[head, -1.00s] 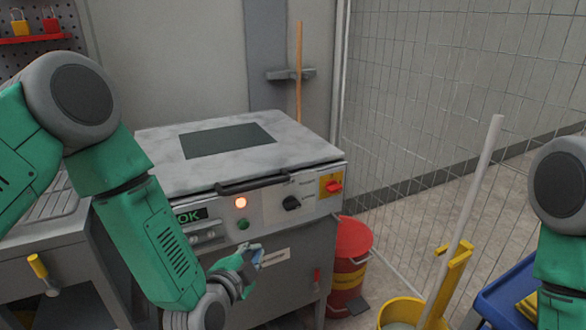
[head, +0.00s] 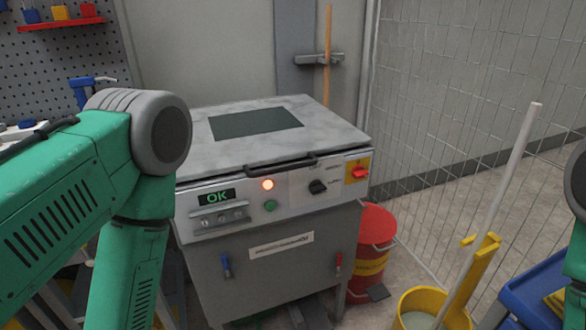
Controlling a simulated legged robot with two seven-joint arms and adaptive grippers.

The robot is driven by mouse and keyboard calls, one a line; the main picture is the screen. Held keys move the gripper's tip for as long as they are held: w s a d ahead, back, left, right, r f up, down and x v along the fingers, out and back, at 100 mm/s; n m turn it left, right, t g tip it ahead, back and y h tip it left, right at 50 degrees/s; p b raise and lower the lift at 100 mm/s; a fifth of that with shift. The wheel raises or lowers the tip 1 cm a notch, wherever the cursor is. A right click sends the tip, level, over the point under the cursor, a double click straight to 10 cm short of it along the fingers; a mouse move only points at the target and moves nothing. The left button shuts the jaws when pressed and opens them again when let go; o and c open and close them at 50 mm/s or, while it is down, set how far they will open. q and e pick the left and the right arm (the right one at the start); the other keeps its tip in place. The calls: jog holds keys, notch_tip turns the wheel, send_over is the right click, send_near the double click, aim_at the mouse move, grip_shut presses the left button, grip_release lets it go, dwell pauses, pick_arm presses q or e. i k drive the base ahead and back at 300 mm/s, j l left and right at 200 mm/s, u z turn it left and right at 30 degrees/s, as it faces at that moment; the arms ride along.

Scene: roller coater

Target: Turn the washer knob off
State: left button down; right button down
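The washer (head: 285,255) is a grey cabinet with a pale top and a dark window, in the middle of the head view. Its front panel carries a black knob (head: 318,187), pointing up and to the right. Left of the knob are a lit orange lamp (head: 267,184), a green button (head: 270,206) and a display (head: 217,197) reading OK. A red switch (head: 360,173) on a yellow plate sits at the panel's right end. My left arm fills the left side, but its gripper is out of view. Only a bit of my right arm shows at the right edge; its gripper is out of view.
A red bucket (head: 373,219) stands right of the washer. A yellow mop bucket (head: 420,312) with a pale handle and a blue bin (head: 530,293) are at the lower right. A wire fence (head: 460,90) runs behind. The space before the knob is clear.

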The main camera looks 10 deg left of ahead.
aim_at(316, 187)
jog(key=k+j, duration=0.1)
jog(key=j, duration=0.3)
jog(key=k+j+u, duration=0.1)
jog(key=j, duration=0.3)
jog(key=k+j, duration=0.1)
jog(key=j, duration=0.3)
